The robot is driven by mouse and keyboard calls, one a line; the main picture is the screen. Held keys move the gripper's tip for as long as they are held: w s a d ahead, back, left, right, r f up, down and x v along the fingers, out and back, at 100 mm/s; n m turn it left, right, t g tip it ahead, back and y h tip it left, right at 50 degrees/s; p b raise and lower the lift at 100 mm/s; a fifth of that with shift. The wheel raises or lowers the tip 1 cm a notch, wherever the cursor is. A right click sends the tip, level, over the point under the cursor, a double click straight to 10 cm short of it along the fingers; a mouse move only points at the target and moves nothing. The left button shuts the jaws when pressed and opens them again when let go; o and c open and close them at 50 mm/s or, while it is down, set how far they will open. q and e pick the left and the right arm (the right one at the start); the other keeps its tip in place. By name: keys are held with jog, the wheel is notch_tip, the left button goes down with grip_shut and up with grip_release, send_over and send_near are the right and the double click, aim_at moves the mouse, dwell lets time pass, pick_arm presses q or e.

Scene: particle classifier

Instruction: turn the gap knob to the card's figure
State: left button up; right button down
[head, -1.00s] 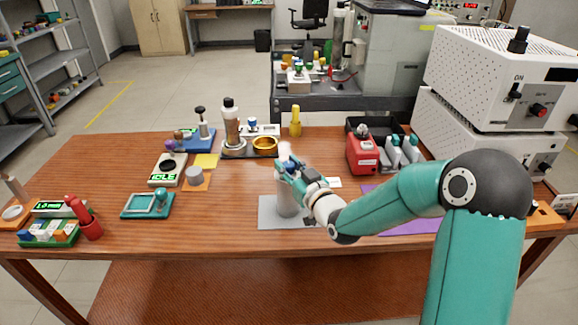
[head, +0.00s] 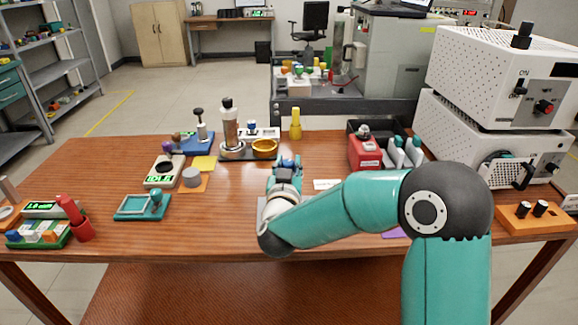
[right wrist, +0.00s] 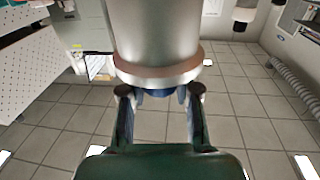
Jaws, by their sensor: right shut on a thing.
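Whether this blue part is the gap knob I cannot tell. In the head view my arm hides the cylinder. A small white card (head: 327,184) lies right of the gripper; its print is too small to read. My left gripper is out of view.
Left are a green-lit display (head: 160,181), a teal tray (head: 142,207) and a red bottle (head: 76,218). Behind stand a brass dish (head: 264,146) and a yellow bottle (head: 295,124). A red unit (head: 364,153) and white machines (head: 500,75) are right.

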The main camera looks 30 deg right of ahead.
jog(key=shift+m+g+h, duration=0.7)
jog(key=shift+h, duration=0.1)
jog(key=c, duration=0.8)
grip_release()
jog(key=v, duration=1.2)
jog(key=shift+w, duration=0.15)
